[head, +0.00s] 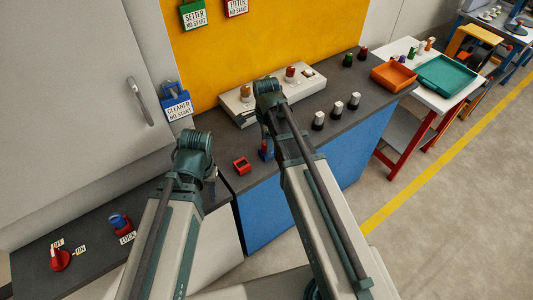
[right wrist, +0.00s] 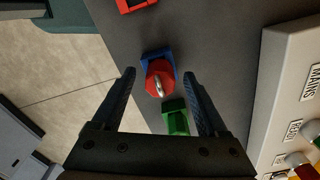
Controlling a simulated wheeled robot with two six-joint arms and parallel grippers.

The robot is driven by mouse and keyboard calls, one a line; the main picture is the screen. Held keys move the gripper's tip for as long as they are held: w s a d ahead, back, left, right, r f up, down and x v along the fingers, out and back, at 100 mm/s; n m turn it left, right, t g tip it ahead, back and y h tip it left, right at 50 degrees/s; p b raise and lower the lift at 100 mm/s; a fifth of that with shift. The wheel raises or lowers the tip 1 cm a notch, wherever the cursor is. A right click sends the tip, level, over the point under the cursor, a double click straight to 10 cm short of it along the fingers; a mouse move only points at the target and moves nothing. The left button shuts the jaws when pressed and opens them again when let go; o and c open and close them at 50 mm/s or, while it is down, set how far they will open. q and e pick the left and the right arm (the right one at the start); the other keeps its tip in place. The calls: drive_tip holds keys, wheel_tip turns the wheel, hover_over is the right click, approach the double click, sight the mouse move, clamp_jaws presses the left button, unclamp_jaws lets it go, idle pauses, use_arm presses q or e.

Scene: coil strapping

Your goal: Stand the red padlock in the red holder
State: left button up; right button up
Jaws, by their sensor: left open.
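The red padlock (right wrist: 160,75) with its silver shackle sits on the blue holder (right wrist: 151,55) in the right wrist view. The red holder (head: 242,165) stands empty on the dark bench top in the head view; its edge shows at the top of the right wrist view (right wrist: 136,4). My right gripper (right wrist: 159,78) is open above the padlock, a finger on each side, not shut on it. In the head view my right arm mostly hides the padlock. My left gripper (head: 211,183) is open and empty, left of the red holder.
A green holder (right wrist: 175,118) is beside the blue one. A control box (head: 247,103) with knobs is behind, and several black-and-white pegs (head: 336,110) stand to the right. A lower panel at left has a red switch (head: 60,258) and a blue-and-red part (head: 120,222).

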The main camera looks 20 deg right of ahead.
clamp_jaws()
use_arm(q)
drive_tip(key=shift+r, duration=0.1)
idle(0.4)
